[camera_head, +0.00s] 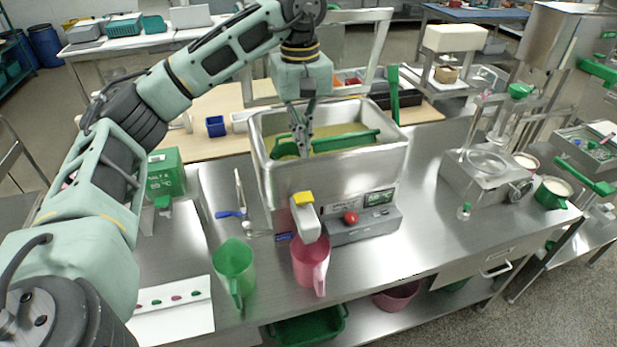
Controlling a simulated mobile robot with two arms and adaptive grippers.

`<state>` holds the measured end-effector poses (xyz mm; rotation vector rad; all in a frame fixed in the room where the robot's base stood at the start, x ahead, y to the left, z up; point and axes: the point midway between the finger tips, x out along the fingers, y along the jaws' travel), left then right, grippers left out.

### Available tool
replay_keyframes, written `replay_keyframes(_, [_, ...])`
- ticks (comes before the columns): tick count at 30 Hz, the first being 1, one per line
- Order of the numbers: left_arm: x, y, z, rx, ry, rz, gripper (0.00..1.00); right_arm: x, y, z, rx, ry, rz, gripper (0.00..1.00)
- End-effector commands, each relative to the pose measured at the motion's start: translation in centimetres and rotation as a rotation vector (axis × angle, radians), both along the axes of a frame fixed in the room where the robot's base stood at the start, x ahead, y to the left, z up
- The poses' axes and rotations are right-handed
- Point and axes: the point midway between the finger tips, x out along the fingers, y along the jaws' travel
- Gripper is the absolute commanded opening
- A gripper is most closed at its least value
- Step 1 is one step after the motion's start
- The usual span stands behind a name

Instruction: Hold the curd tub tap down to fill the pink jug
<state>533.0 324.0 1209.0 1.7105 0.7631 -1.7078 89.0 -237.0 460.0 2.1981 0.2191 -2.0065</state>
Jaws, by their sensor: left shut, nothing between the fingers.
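The curd tub (272,184) is a steel box with yellowish contents and a green bar inside, standing on the steel bench. Its tap (305,216), white with a yellow top, sticks out of the front. The pink jug (311,266) stands upright beneath the tap, its handle towards me. I cannot see inside the jug, nor any stream from the tap. My left gripper (304,150) is shut and empty, pointing down over the tub's opening, above and behind the tap. My right gripper is not in view.
A green jug (234,270) stands left of the pink one. A control box (363,222) with a red button sits right of the tap. A white sheet (172,312) lies front left. A steel machine (486,172) stands on the right. The bench between is mostly clear.

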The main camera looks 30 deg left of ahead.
Motion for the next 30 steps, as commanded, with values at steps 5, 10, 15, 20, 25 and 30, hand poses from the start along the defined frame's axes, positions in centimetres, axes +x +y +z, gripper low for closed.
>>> replay_keyframes(5, [-0.4, 0.7, 0.4, 0.018, 0.011, 0.012, 0.00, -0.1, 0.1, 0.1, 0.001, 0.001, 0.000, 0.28])
replay_keyframes(10, [-0.3, 0.7, 0.4, 0.015, 0.010, 0.011, 0.00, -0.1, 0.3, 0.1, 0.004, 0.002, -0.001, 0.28])
replay_keyframes(15, [-0.3, 0.6, -0.2, 0.016, 0.011, 0.009, 0.00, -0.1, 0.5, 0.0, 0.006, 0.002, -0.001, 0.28])
replay_keyframes(20, [-0.4, 0.6, -2.1, 0.014, 0.013, 0.009, 0.00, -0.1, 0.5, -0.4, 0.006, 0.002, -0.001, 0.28])
replay_keyframes(25, [-0.4, 0.5, -4.9, 0.014, 0.015, 0.009, 0.00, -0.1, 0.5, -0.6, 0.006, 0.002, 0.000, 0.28])
replay_keyframes(30, [-0.5, 0.7, -8.0, 0.016, 0.017, 0.011, 0.00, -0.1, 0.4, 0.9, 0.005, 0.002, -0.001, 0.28])
